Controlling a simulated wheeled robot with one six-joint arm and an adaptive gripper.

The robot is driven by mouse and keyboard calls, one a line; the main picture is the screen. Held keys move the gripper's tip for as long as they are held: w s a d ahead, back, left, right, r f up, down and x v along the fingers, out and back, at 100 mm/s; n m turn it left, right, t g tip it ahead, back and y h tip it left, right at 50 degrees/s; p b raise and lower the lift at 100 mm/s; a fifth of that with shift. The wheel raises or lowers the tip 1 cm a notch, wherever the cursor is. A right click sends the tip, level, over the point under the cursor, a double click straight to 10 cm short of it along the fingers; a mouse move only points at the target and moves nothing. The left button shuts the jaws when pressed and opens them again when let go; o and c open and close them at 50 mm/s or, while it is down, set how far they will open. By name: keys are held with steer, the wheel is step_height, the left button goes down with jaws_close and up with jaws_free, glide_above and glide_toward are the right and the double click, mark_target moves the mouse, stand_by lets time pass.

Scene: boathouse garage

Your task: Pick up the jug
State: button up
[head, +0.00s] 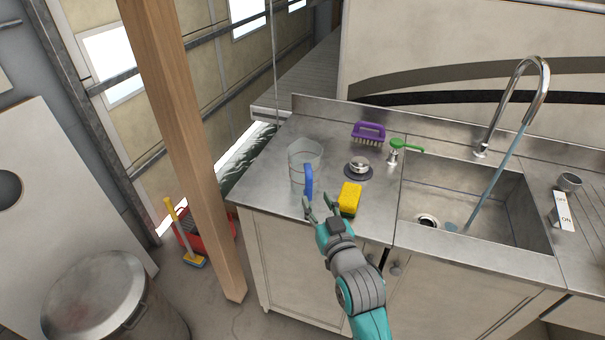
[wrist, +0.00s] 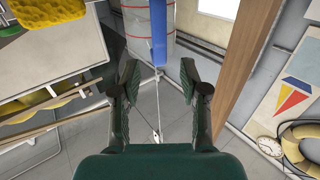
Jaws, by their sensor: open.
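The jug (head: 297,160) is clear, with a blue handle (head: 308,181), and stands upright near the left end of the metal counter. Its handle faces the front edge. My gripper (head: 320,207) is open and empty at the counter's front edge, just in front of the handle. In the wrist view the blue handle (wrist: 159,30) shows at the top centre, beyond the gap between my open fingertips (wrist: 158,73). The clear jug body (wrist: 135,22) is behind it, partly cut off by the frame.
A yellow sponge (head: 349,198) lies close to the right of my gripper. A sink plug (head: 358,168), a purple brush (head: 369,132) and a green-topped dispenser (head: 394,151) stand behind it. The sink (head: 480,199) is to the right. A wooden post (head: 181,130) rises left of the counter.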

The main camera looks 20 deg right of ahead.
mark_target(310, 186)
steer(key=shift+w, duration=3.75)
jaws_close()
